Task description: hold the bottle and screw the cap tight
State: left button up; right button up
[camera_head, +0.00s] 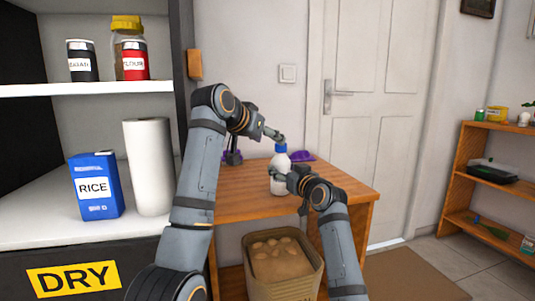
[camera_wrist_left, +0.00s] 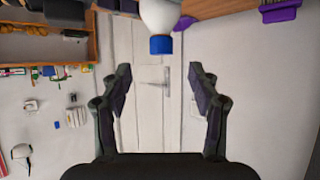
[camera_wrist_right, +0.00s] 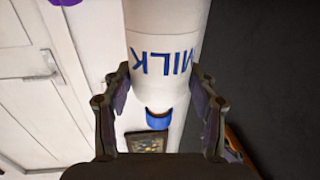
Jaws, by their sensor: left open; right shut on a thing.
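A white milk bottle (camera_head: 279,172) with a blue cap (camera_head: 281,149) stands upright at the wooden table. My right gripper (camera_head: 277,178) is shut on the bottle's body; in the right wrist view the bottle (camera_wrist_right: 165,45) with its MILK label sits between the fingers and the cap (camera_wrist_right: 158,120) shows beyond them. My left gripper (camera_head: 281,138) is open near the cap, in the head view close to its top. In the left wrist view the open fingers (camera_wrist_left: 160,85) have nothing between them, and the cap (camera_wrist_left: 161,44) lies ahead of them, apart. The cap is on the bottle's neck.
The wooden table (camera_head: 235,207) has purple things (camera_head: 301,156) behind the bottle. A basket (camera_head: 283,282) stands below. A shelf at left holds a RICE box (camera_head: 95,186), a white paper roll (camera_head: 148,165) and jars. A wooden shelf (camera_head: 457,176) stands at right.

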aim_at(278, 146)
pick_arm(q)
jog(key=w+d+f+t, duration=0.1)
jog(key=w, duration=0.1)
jog(key=w+d+f+t, duration=0.1)
jog(key=w, duration=0.2)
jog(key=w+d+f+h, duration=0.1)
jog(key=w+d+f, duration=0.1)
jog(key=shift+w+t, duration=0.4)
dwell(0.4)
grip_shut()
jog(key=shift+c, duration=0.4)
grip_release()
jog(key=shift+o, duration=1.2)
